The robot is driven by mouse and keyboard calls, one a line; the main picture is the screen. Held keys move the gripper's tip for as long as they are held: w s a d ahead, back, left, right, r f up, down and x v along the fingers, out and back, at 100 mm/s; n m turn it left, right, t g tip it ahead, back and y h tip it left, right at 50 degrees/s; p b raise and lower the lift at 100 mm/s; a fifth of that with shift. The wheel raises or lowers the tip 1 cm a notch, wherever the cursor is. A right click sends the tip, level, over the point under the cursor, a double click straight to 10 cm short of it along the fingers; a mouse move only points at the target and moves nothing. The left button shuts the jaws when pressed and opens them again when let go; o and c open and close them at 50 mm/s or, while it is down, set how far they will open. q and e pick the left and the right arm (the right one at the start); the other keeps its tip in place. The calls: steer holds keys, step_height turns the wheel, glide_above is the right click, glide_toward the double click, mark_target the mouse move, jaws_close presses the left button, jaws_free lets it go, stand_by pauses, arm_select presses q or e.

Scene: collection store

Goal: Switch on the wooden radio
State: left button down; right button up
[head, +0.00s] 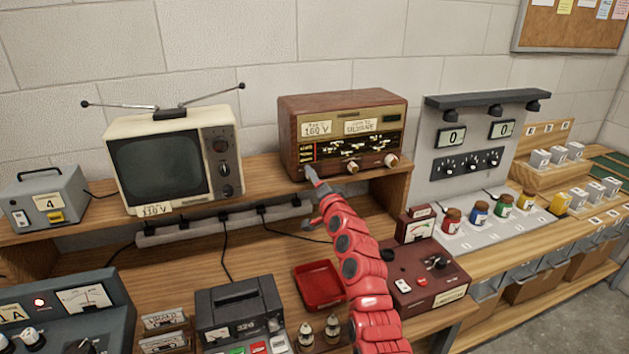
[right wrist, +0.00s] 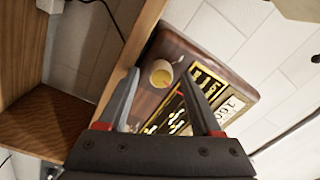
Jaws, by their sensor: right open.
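The wooden radio (head: 293,103) stands on the raised wooden shelf, its front showing a gold panel, paper labels and a dark dial. Two cream knobs show low on its front, a middle one (head: 352,167) and a right one (head: 391,160). My right gripper (head: 309,197) is open and empty at the radio's lower left front corner. In the right wrist view the radio (right wrist: 221,82) appears tilted, and a round cream knob (right wrist: 161,73) lies between the open fingertips (right wrist: 162,76). I cannot tell whether they touch it. My left gripper is out of view.
An old television (head: 168,163) with antennas stands left of the radio on the shelf. A power strip (head: 190,231) runs below. A red tray (head: 318,288), a dark red meter box (head: 425,275) and other devices crowd the lower bench. A grey panel (head: 470,135) stands right.

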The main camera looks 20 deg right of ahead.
steer(key=s+b, duration=0.3)
steer(key=s, duration=1.4)
steer(key=shift+s+d+f+b, duration=0.2)
steer(key=shift+d+f+b, duration=0.1)
steer(key=shift+d+f, duration=0.1)
